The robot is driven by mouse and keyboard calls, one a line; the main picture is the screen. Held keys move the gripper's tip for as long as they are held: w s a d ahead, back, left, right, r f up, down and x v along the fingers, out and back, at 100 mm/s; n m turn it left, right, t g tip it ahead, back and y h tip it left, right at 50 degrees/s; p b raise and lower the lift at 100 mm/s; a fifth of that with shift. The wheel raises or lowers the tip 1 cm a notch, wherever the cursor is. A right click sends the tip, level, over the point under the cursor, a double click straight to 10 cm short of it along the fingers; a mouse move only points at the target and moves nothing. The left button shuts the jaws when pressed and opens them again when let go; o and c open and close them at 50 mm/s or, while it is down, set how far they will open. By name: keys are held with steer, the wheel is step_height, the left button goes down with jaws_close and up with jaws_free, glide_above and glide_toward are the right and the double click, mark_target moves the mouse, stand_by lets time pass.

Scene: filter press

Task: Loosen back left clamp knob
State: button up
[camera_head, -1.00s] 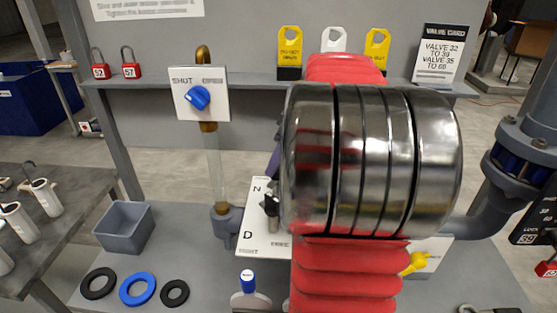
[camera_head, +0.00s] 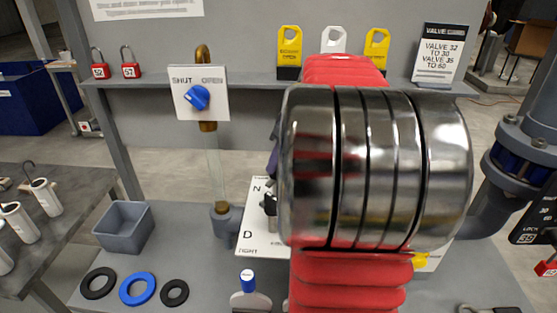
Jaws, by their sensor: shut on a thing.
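My own arm, with red sleeves and a thick shiny metal joint, fills the middle of the view and hides most of the filter press. My gripper is hidden behind it. I cannot tell whether this is the back left clamp knob. A yellow part (camera_head: 420,260) peeks out at the right of my arm.
A blue valve knob (camera_head: 197,97) on a SHUT/OPEN plate stands at the back left. A flanged grey pipe (camera_head: 515,160) stands at right. Tags (camera_head: 289,47) line the shelf.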

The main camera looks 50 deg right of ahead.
steer(key=shift+a+m+h, duration=0.1)
steer(key=shift+m+h, duration=0.5)
steer(key=shift+m, duration=0.9)
steer(key=o, duration=1)
steer(key=shift+o, duration=0.2)
steer(key=shift+r, duration=0.1)
steer(key=v, duration=1.3)
steer(key=shift+s+r, duration=0.2)
steer(key=shift+r, duration=0.05)
steer(key=shift+a, duration=0.1)
